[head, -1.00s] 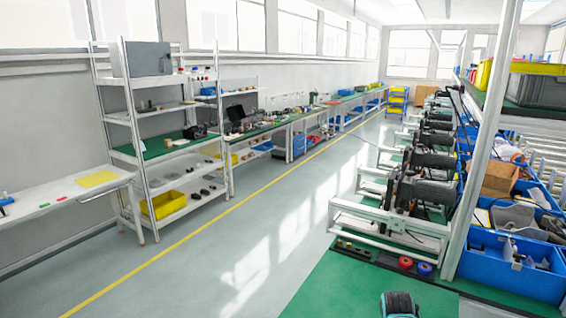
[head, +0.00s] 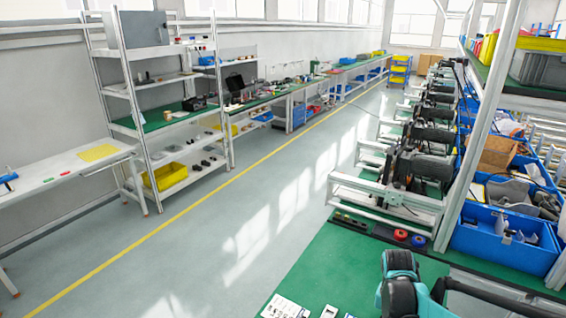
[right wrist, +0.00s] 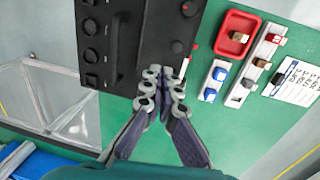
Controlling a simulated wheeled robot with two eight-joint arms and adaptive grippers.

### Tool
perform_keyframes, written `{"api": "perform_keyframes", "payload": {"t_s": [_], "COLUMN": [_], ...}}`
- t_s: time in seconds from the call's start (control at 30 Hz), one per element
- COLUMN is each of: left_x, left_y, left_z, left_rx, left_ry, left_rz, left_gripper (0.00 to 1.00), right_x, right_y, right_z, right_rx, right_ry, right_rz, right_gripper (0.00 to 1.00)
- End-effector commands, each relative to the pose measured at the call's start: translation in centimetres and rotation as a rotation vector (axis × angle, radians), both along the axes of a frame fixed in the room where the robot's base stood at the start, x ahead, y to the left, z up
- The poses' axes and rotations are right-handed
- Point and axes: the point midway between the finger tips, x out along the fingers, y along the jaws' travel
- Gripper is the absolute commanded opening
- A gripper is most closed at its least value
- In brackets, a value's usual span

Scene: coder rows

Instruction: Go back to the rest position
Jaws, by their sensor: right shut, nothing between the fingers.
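My right gripper (right wrist: 164,82) shows in the right wrist view with its two grey fingers close together and nothing between them. It is above a green work surface (right wrist: 150,140), and its tips overlap the lower edge of a black box with knobs and a handle (right wrist: 125,45). Whether they touch it I cannot tell. In the head view a teal and black part of my arm (head: 398,280) rises at the bottom, right of centre; the gripper itself is hidden there. My left gripper is in neither view.
On the green surface in the right wrist view are a red tray (right wrist: 237,35), small blocks on white strips and a printed card (right wrist: 293,80). In the head view, blue bins (head: 500,240) stand at right, shelves (head: 160,130) at left, and the grey aisle floor (head: 230,200) is clear.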

Motion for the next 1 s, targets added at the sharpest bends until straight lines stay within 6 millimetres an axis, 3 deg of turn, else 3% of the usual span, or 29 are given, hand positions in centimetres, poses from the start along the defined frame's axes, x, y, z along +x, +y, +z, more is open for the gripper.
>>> {"api": "perform_keyframes", "payload": {"t_s": [0.23, 0.37, 0.67, 1.0], "left_x": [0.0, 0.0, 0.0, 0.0], "left_y": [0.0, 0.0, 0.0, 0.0], "left_z": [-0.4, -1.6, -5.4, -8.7], "left_rx": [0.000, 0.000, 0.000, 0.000], "left_ry": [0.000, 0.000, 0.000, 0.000], "left_rz": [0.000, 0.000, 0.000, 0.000], "left_gripper": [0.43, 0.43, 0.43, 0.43], "right_x": [-0.2, -1.1, -5.5, -10.1], "right_y": [0.3, 1.6, 6.4, 10.3], "right_z": [0.1, 1.0, 3.0, 1.7], "right_rx": [0.000, 0.004, -0.004, -0.036], "right_ry": [-0.012, -0.074, -0.333, -0.588], "right_rz": [0.013, 0.074, 0.321, 0.540], "right_gripper": [0.00, 0.00, 0.00, 0.00]}}
